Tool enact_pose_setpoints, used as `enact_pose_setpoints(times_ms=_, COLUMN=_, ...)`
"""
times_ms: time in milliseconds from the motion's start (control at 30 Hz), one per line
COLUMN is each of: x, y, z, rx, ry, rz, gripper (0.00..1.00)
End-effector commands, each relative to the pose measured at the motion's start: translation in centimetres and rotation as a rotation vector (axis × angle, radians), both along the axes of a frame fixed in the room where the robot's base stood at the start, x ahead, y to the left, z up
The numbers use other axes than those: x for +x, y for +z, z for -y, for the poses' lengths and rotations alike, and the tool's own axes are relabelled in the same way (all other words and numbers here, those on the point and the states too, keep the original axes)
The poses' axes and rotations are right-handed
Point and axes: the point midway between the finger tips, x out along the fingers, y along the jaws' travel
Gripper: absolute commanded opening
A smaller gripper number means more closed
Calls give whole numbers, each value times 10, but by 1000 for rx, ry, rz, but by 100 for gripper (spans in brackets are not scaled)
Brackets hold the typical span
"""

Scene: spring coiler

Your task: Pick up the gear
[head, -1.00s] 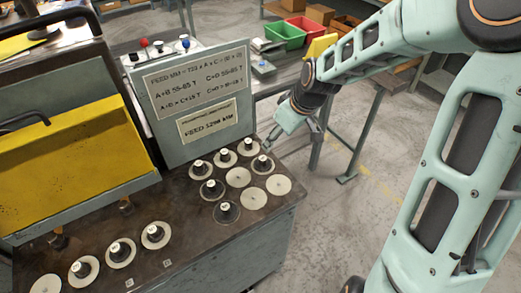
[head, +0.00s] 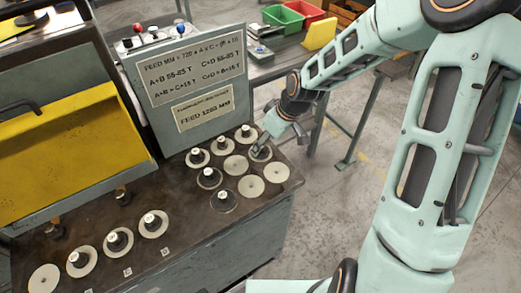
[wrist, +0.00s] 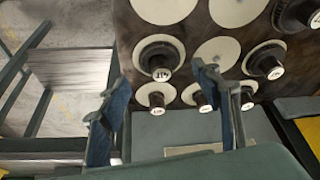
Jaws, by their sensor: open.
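Several gears with dark hubs and pale, numbered tops stand on pale discs on the dark bench top. In the head view my gripper (head: 259,147) is over the right-hand gear of the middle row and partly hides it. In the wrist view that gear (wrist: 158,58) shows ahead of the gap between my fingers (wrist: 160,85). The fingers are apart with nothing between them. The back-row gears (head: 246,131) stand close by, beside the sign panel. I cannot tell if a finger touches anything.
Bare discs (head: 235,164) lie among the gears. A sign panel (head: 190,90) rises behind the grid. More gears (head: 118,240) line the front left, before a yellow guard (head: 70,140). Green (head: 283,15) and red (head: 307,9) bins stand on a back table.

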Motion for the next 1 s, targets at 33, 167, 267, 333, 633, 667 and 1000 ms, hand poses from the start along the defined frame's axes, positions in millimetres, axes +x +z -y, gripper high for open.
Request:
enact_pose_setpoints(times_ms=33, x=0, y=-7, z=-5, rx=1, ry=4, rz=-3, gripper=58)
enact_pose_setpoints(times_ms=167, x=4, y=-22, z=-11, rx=1, ry=2, rz=-3, gripper=58)
enact_pose_setpoints(times_ms=267, x=7, y=-31, z=-13, rx=0, ry=1, rz=-2, gripper=58)
enact_pose_setpoints(times_ms=333, x=8, y=-33, z=-14, rx=1, ry=0, rz=-1, gripper=58)
enact_pose_setpoints(times_ms=633, x=8, y=-34, z=-14, rx=1, ry=0, rz=1, gripper=51)
enact_pose_setpoints(times_ms=667, x=8, y=-34, z=-14, rx=0, ry=0, rz=0, gripper=47)
enact_pose_setpoints(times_ms=1000, x=8, y=-34, z=-13, rx=0, ry=0, rz=0, gripper=10)
